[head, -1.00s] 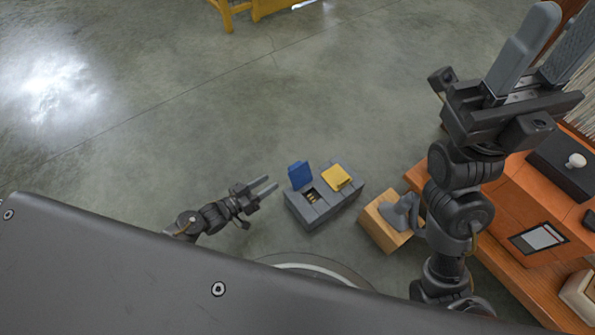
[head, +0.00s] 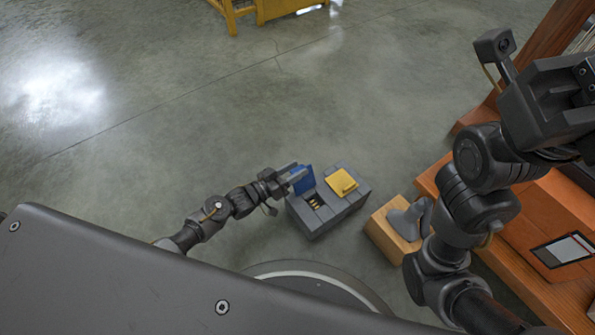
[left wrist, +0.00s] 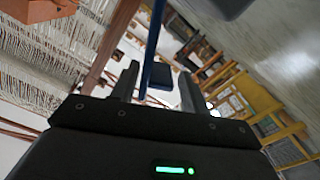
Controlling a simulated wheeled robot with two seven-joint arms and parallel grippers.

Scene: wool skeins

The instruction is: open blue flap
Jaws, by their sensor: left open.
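The blue flap (head: 307,185) stands raised on the grey box (head: 318,223). The compartment beside it is uncovered, with small yellowish pieces (head: 314,201) inside. My left gripper (head: 297,173) is at the blue flap, its fingers open and overlapping it in the head view. In the left wrist view the blue flap (left wrist: 152,45) is a thin, edge-on strip between the two open fingers (left wrist: 157,90), with a small dark blue block beside it. I cannot tell whether a finger touches it. My right gripper (head: 555,105) is cut off at the right edge; its fingers are out of frame.
A yellow flap (head: 341,181) lies flat on the same grey box. A wooden block (head: 386,232) with a grey object (head: 408,220) on it stands to the right. Orange furniture (head: 548,215) fills the right side.

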